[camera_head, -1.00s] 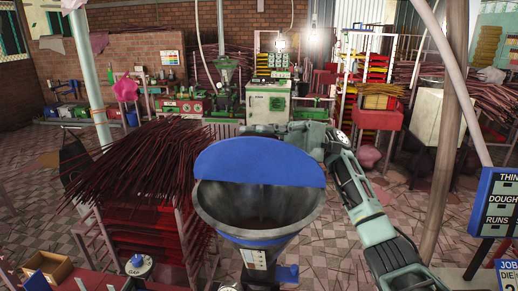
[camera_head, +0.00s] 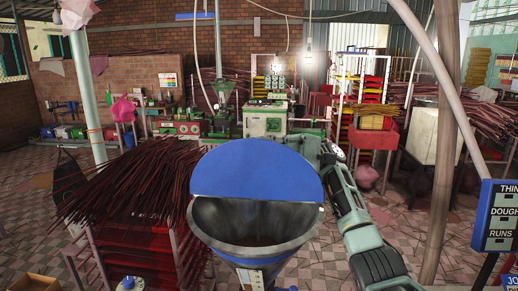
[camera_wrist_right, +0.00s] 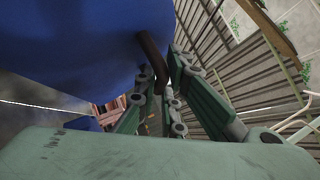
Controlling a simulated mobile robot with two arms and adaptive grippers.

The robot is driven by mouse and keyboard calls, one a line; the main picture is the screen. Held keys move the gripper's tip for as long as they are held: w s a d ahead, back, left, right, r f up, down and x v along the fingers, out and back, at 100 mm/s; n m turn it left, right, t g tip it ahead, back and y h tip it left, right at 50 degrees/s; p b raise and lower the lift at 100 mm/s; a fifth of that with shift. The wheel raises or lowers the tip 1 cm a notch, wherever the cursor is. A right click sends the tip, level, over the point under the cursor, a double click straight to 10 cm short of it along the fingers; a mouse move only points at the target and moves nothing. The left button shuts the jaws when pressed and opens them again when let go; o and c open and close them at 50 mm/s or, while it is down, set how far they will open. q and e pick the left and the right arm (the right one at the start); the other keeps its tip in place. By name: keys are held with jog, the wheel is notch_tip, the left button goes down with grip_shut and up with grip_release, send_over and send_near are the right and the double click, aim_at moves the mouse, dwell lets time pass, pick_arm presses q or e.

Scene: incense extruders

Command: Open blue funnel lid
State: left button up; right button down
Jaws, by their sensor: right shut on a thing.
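My left gripper is not in view.
A rack piled with dark red incense sticks (camera_head: 140,185) stands close on the left of the funnel. A blue sign board (camera_head: 495,215) and a post (camera_head: 442,150) are on the right. Tiled floor is open between funnel and post.

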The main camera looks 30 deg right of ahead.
jog(key=c, duration=1.8)
grip_release()
jog(key=shift+f, duration=0.1)
jog(key=shift+c, duration=0.2)
